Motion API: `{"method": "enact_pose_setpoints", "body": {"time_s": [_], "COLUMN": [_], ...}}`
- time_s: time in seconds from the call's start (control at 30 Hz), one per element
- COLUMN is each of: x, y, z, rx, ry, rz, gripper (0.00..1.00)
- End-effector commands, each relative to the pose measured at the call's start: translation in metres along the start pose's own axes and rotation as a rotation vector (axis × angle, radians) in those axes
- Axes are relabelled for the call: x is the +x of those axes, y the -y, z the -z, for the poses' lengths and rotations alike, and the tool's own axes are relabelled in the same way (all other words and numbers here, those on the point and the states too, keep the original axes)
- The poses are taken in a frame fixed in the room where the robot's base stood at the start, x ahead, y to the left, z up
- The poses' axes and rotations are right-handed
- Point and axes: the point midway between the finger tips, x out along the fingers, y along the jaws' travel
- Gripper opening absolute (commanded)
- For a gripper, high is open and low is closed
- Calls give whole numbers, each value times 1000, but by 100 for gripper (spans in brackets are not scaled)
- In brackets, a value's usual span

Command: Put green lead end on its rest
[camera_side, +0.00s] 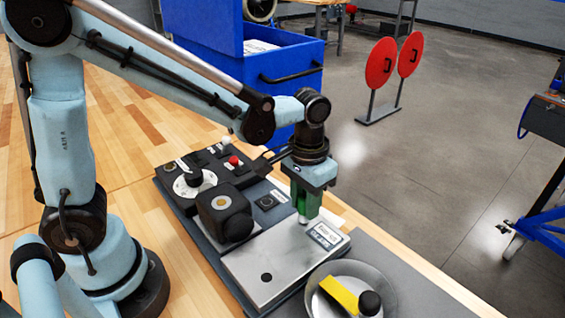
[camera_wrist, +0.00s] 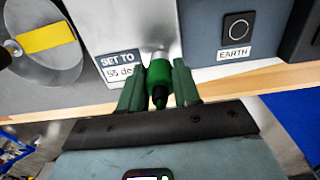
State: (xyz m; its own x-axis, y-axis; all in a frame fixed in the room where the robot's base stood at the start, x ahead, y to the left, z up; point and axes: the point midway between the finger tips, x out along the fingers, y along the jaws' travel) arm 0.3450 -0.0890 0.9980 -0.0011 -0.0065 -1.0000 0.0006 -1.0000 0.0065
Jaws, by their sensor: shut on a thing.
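My gripper (camera_side: 306,203) points down over the panel in the side view, by the far edge of its silver plate. It is shut on the green lead end (camera_wrist: 160,82), which sits between the two green fingers in the wrist view. The lead end has a green body and a dark tip facing the wrist camera. In the side view the fingers mostly hide it. A pale metal piece (camera_wrist: 158,54) shows just beyond it in the wrist view; I cannot tell whether they touch. I cannot clearly make out the rest.
The silver plate (camera_side: 270,262) bears a "SET TO" label (camera_side: 326,235). An "EARTH" socket (camera_wrist: 238,30) lies beside it. A black block (camera_side: 224,212), a dial (camera_side: 194,183) and a red button (camera_side: 233,161) stand further along. A yellow-handled disc (camera_side: 355,285) is nearest the camera.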

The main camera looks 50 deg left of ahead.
Motion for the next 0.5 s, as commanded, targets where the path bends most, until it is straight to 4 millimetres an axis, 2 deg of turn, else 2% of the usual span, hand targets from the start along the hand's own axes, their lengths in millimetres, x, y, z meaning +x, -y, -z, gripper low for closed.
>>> {"method": "enact_pose_setpoints", "body": {"time_s": [0.03,0.33,0.37,0.5], "x": [5,5,5,5], "y": [0,0,0,0], "z": [0,1,1,0], "rx": [0,0,0,0], "ry": [-6,-8,-8,-6], "rz": [-2,-2,-3,-2], "gripper": [0,0,32,54]}}
